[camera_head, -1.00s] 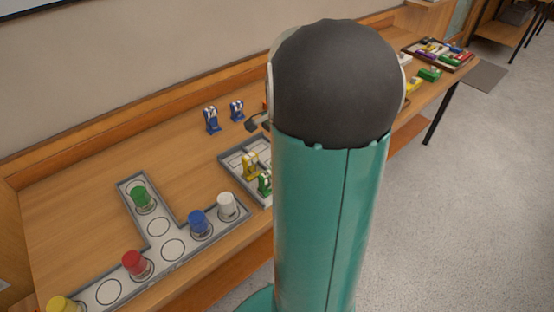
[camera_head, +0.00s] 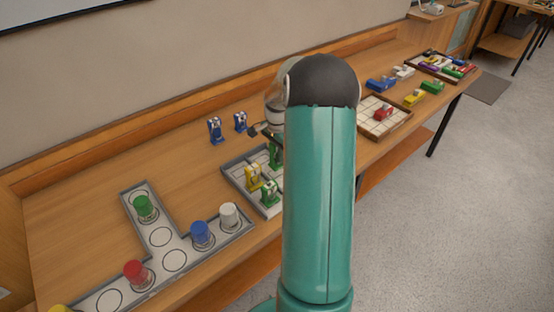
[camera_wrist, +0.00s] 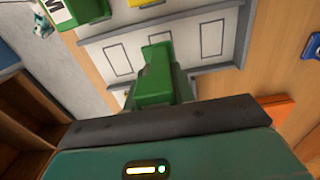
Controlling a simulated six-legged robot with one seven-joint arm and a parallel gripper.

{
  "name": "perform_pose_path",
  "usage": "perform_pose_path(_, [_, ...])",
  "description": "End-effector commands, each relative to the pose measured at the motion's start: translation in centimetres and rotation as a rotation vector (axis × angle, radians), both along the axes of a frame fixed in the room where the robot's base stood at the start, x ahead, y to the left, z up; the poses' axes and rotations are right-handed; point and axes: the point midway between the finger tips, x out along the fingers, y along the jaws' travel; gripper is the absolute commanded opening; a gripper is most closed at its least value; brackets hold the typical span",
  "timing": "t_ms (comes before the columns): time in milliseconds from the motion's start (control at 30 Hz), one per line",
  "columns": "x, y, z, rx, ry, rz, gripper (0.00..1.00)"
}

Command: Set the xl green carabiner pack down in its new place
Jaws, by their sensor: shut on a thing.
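My gripper (camera_head: 272,135) is shut on a green carabiner pack (camera_head: 275,157), over the back part of a grey tray (camera_head: 236,178). My arm hides part of the tray and gripper. In the wrist view the held green pack (camera_wrist: 157,78) is in front of the gripper, over the white tray floor (camera_wrist: 205,45) with outlined slots. Its size label is not visible, and I cannot tell whether it touches the tray. A yellow pack (camera_head: 252,178) and another green pack (camera_head: 269,193) stand in the front of the tray. That green pack (camera_wrist: 82,10) shows an M in the wrist view.
Two blue packs (camera_head: 215,130) stand on the bench behind the tray. A T-shaped board (camera_head: 175,260) with coloured cylinders lies to the left. A gridded tray (camera_head: 372,128) with a red piece and loose coloured pieces (camera_head: 413,99) lie to the right. A wall backs the bench.

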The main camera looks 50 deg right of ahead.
Motion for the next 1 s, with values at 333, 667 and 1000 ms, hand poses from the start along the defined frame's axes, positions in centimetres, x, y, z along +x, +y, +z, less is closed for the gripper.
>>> perform_pose_path(333, [0.4, -0.3, -3.8, 0.001, 0.002, 0.001, 0.00])
perform_pose_path(667, [0.5, -0.3, -4.0, 0.000, 0.000, 0.001, 0.00])
perform_pose_path(1000, [0.4, -0.3, -4.0, 0.001, 0.001, 0.001, 0.47])
